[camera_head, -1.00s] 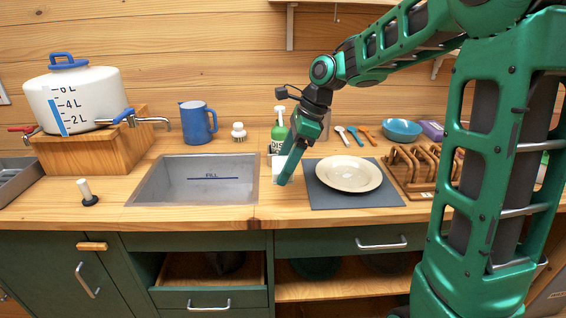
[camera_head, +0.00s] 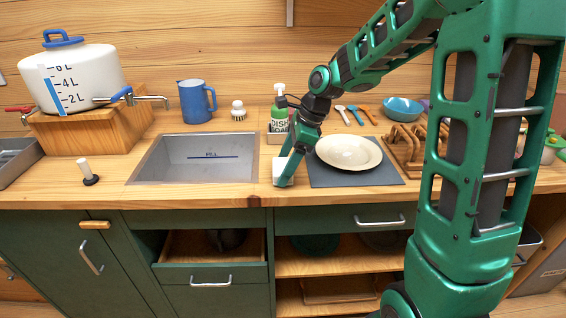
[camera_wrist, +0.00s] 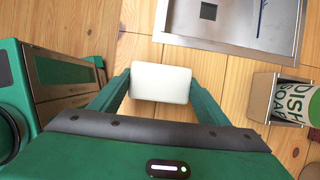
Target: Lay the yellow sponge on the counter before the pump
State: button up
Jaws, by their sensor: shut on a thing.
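My gripper (camera_head: 286,178) is shut on a pale, nearly white block (camera_wrist: 160,83), which sits between the two fingers in the wrist view. In the head view the block (camera_head: 280,169) is at the counter's front strip, right of the sink; whether it touches the wood I cannot tell. No clearly yellow sponge shows. The green soap pump bottle (camera_head: 280,112), labelled dish soap, stands behind my gripper. In the wrist view the bottle (camera_wrist: 300,103) is at the right, in a metal holder (camera_wrist: 262,98), apart from the block. The wooden counter (camera_head: 230,195) shows around the block.
The steel sink (camera_head: 150,180) lies left of my gripper. A cream plate (camera_head: 348,152) on a grey mat (camera_head: 325,179) lies close on the right. A wooden rack (camera_head: 400,150) is farther right. A blue jug (camera_head: 195,102) and a brush (camera_head: 238,111) stand behind the sink.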

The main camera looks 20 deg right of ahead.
jog(key=o, duration=1.2)
jog(key=shift+c, duration=0.2)
jog(key=v, duration=1)
jog(key=shift+r, duration=0.35)
jog(key=shift+d, duration=0.1)
notch_tip(320, 180, up, 6)
